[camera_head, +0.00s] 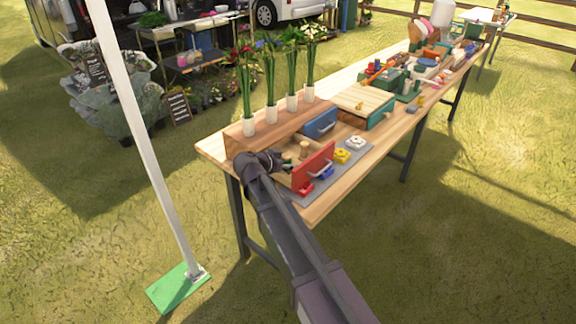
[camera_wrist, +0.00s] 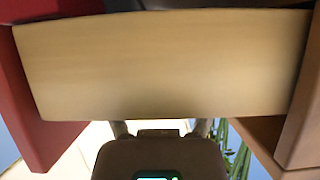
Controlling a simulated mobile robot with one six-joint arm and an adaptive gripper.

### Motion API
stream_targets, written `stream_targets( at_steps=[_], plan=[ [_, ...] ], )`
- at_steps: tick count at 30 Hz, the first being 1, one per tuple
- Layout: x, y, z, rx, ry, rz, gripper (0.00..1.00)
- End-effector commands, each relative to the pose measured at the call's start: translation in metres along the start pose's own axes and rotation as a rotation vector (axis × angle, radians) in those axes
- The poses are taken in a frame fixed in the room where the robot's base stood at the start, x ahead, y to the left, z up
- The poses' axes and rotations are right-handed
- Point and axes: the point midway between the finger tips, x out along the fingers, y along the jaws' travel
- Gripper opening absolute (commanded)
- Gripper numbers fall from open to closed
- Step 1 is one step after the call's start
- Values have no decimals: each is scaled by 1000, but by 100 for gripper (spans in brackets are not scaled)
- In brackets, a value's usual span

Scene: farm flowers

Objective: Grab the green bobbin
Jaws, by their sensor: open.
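I cannot make out a green bobbin in either view. An open drawer with a red front (camera_head: 314,167) sticks out of the wooden unit at the near end of the table. My gripper (camera_head: 286,165) is at this drawer, just behind its red front, with the fingers small and partly hidden. In the wrist view, my gripper (camera_wrist: 160,130) shows at the bottom edge, fingers apart, with nothing seen between them. A pale wooden panel (camera_wrist: 160,65) fills most of that view, with the red front (camera_wrist: 30,90) at the left.
Red (camera_head: 305,187), blue (camera_head: 325,173), yellow (camera_head: 342,156) and white (camera_head: 356,143) bobbins lie on a grey mat (camera_head: 367,152). A blue drawer front (camera_head: 320,122) and several flower stems in white holders (camera_head: 271,114) stand behind. A wooden-topped box (camera_head: 362,101) is to the right.

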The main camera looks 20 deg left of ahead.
Motion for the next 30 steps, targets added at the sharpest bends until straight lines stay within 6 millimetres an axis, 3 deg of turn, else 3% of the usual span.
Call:
stream_targets(
  at_steps=[1,8,9,30],
  plan=[
    [0,0,0,0,0,0,71],
    [0,0,0,0,0,0,3],
    [0,0,0,0,0,0,0],
    [-7,-1,-11,0,0,-1,0]
  ],
)
